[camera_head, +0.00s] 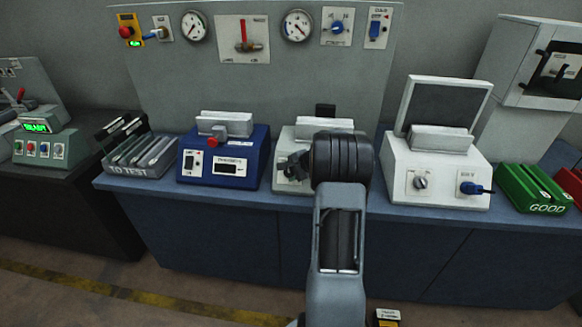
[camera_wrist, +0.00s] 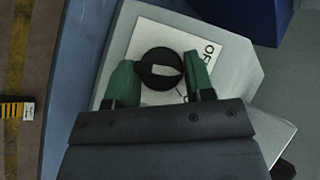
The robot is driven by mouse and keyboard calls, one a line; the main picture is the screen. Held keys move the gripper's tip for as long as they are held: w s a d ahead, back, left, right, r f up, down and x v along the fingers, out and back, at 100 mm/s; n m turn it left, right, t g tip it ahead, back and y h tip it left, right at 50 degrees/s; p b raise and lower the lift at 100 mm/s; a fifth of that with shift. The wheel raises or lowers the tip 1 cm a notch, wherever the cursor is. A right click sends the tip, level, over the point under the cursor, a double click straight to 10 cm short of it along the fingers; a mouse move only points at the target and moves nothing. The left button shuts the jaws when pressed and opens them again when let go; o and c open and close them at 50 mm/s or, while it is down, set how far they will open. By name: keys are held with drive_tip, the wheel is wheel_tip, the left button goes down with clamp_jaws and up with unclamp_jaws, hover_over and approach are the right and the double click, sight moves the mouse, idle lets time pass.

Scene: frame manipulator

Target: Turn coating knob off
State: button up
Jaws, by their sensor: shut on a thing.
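The coating knob (camera_wrist: 160,57) is a round black knob with a pale mark, on a white label plate (camera_wrist: 205,48) of a light grey machine. Letters reading "OF" show beside it, the rest being hidden. My gripper (camera_wrist: 161,78) has its two green fingers on either side of the knob, shut on it. In the head view the light grey machine (camera_head: 302,130) stands in the middle of the bench. My gripper (camera_head: 291,166) is at its front, and my arm hides the knob there.
A blue machine (camera_head: 250,160) with a red button stands to the left, and a white machine (camera_head: 445,170) with an upright screen to the right. A "TO TEST" rack (camera_head: 140,169) and a green "GOOD" tray (camera_head: 530,194) are further out. A control panel (camera_head: 275,85) rises behind.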

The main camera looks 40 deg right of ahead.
drive_tip(key=shift+w+r+n+g+p, duration=0.1)
drive_tip(key=shift+r+n+g+p, duration=0.1)
drive_tip(key=shift+n+g+p, duration=0.4)
drive_tip(key=shift+w+r+n+g+p, duration=0.1)
drive_tip(key=shift+r+n+g+p, duration=0.1)
drive_tip(key=shift+n+g+p, duration=0.35)
drive_tip(key=shift+f+n+g+h+p, duration=0.1)
drive_tip(key=shift+n+g+h+p, duration=0.3)
drive_tip(key=shift+p, duration=0.3)
drive_tip(key=o, duration=0.9)
drive_tip(key=shift+f, duration=0.15)
drive_tip(key=b+v, duration=0.1)
drive_tip(key=v, duration=1.3)
drive_tip(key=shift+b, duration=0.4)
drive_tip(key=shift+w, duration=0.1)
